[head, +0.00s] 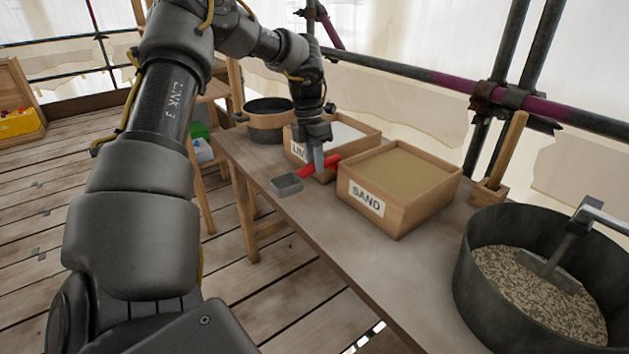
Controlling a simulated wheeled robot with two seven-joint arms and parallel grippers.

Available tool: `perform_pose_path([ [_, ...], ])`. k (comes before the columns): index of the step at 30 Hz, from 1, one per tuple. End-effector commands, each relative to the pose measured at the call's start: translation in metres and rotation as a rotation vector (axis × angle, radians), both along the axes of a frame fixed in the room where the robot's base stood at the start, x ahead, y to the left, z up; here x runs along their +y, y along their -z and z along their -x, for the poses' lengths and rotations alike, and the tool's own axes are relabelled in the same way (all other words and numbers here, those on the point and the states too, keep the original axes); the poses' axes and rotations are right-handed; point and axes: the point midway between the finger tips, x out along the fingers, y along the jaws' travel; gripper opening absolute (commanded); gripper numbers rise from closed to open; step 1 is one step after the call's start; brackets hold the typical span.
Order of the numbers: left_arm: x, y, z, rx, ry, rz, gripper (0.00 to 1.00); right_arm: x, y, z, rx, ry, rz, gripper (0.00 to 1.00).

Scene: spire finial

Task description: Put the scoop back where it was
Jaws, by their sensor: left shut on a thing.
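The scoop (287,184) has a grey metal pan and a red handle. It is low over the wooden table, in front of the lime box and to the left of the sand box. My left gripper (318,168) points down and is shut on the red handle. The fingers hide part of the handle. A small wooden block or rest shows under the handle; I cannot tell whether the scoop touches it. The lime box (363,133) holds white powder and the sand box (400,172) holds tan sand. My right gripper is not in view.
A dark round tub (269,117) stands at the table's far end. A large dark tub (477,285) with grainy mix and a metal tool is at the right. A wooden holder (488,192) with an upright stick stands behind. The table's (345,243) near strip is clear. Scaffold poles run behind.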

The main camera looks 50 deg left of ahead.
Motion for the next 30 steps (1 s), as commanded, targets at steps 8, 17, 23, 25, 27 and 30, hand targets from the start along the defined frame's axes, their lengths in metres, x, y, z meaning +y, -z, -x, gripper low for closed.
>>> perform_pose_path([
  [8,0.0,0.024,-0.001,-0.001,0.001,0.0,0.0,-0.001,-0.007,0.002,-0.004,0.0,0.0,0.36],
  [17,-0.001,0.047,0.0,0.0,0.0,0.003,0.0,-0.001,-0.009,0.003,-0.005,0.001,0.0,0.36],
  [23,-0.001,0.069,0.0,-0.001,0.001,0.001,0.0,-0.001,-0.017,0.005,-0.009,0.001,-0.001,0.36],
  [25,-0.001,0.069,0.0,-0.002,0.001,0.001,0.0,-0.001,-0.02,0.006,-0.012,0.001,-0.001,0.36],
  [27,-0.001,0.069,0.0,-0.002,0.001,0.001,0.0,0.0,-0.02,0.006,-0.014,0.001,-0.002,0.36],
  [30,-0.001,0.069,0.0,-0.002,0.001,0.0,0.0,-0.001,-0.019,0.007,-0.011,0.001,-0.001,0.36],
])
